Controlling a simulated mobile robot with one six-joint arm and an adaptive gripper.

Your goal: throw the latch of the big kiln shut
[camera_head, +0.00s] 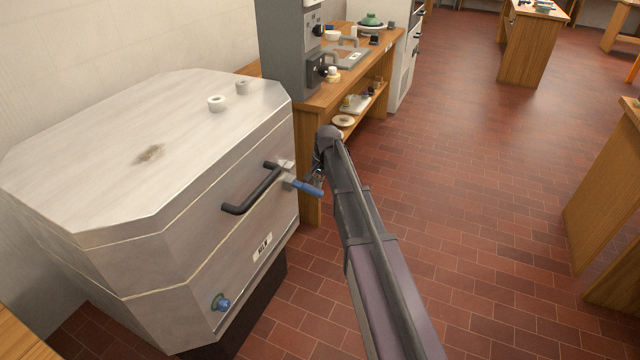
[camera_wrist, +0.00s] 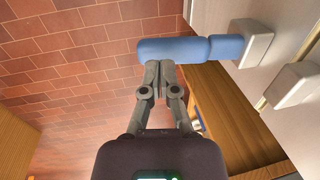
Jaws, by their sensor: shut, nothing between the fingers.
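The big kiln (camera_head: 150,150) stands at the left in the head view, its lid down. A blue latch handle (camera_head: 308,188) sticks out from a metal bracket on its front, near the right end of the black lid handle (camera_head: 252,190). In the wrist view the blue latch handle (camera_wrist: 180,49) runs sideways from a pale block (camera_wrist: 252,42) on the kiln. My gripper (camera_head: 318,176) is beside the latch handle, mostly hidden by my arm. In the wrist view my gripper (camera_wrist: 158,66) is shut, its fingertips at the handle's near edge; I cannot tell whether they touch.
A wooden bench (camera_head: 350,72) with a grey machine (camera_head: 290,45) and small items stands behind the kiln. The tiled floor (camera_head: 480,190) to the right is clear up to a wooden cabinet (camera_head: 608,195).

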